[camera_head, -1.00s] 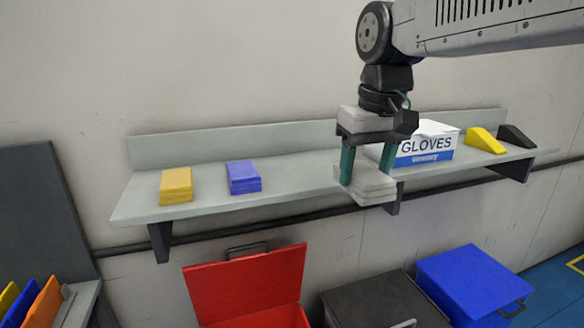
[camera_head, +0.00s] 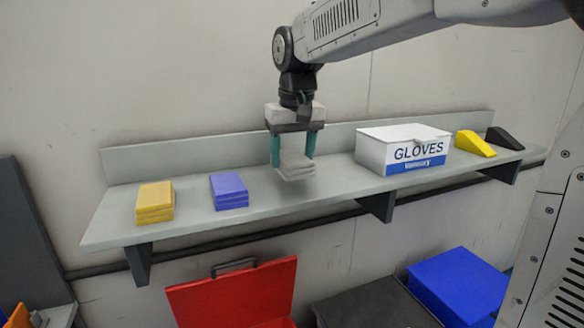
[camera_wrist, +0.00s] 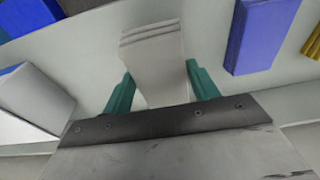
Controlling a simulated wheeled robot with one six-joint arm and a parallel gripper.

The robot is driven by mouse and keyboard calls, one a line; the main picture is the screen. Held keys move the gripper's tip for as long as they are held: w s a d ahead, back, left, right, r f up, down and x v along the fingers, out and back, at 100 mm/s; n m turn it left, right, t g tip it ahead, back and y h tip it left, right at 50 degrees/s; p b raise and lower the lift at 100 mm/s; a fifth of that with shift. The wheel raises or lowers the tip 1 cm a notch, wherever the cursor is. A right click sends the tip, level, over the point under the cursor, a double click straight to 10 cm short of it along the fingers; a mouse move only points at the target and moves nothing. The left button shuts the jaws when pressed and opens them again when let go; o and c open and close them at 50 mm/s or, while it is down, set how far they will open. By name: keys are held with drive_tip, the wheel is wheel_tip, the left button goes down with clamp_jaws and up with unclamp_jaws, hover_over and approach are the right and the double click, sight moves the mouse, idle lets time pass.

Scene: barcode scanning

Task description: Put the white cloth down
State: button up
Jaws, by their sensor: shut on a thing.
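The white cloth (camera_head: 295,164) is a folded, layered stack held between the teal fingers of my gripper (camera_head: 293,150). My gripper is shut on it, above or at the shelf (camera_head: 335,184), between the blue cloth (camera_head: 229,190) and the glove box. I cannot tell whether the cloth's underside touches the shelf. In the wrist view the white cloth (camera_wrist: 152,50) sits between the two teal fingers (camera_wrist: 160,88), with the blue cloth (camera_wrist: 262,35) to its right.
A yellow cloth stack (camera_head: 155,202) lies at the shelf's left. The GLOVES box (camera_head: 400,148), a yellow wedge (camera_head: 474,143) and a black wedge (camera_head: 505,138) stand to the right. Below are an open red bin (camera_head: 235,297), a dark bin (camera_head: 375,303) and a blue bin (camera_head: 458,285).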

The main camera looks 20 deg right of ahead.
sight(292, 157)
drive_tip(key=shift+w, duration=0.2)
drive_tip(key=shift+f, duration=1.75)
drive_tip(key=shift+f, duration=0.15)
drive_tip(key=o, duration=0.9)
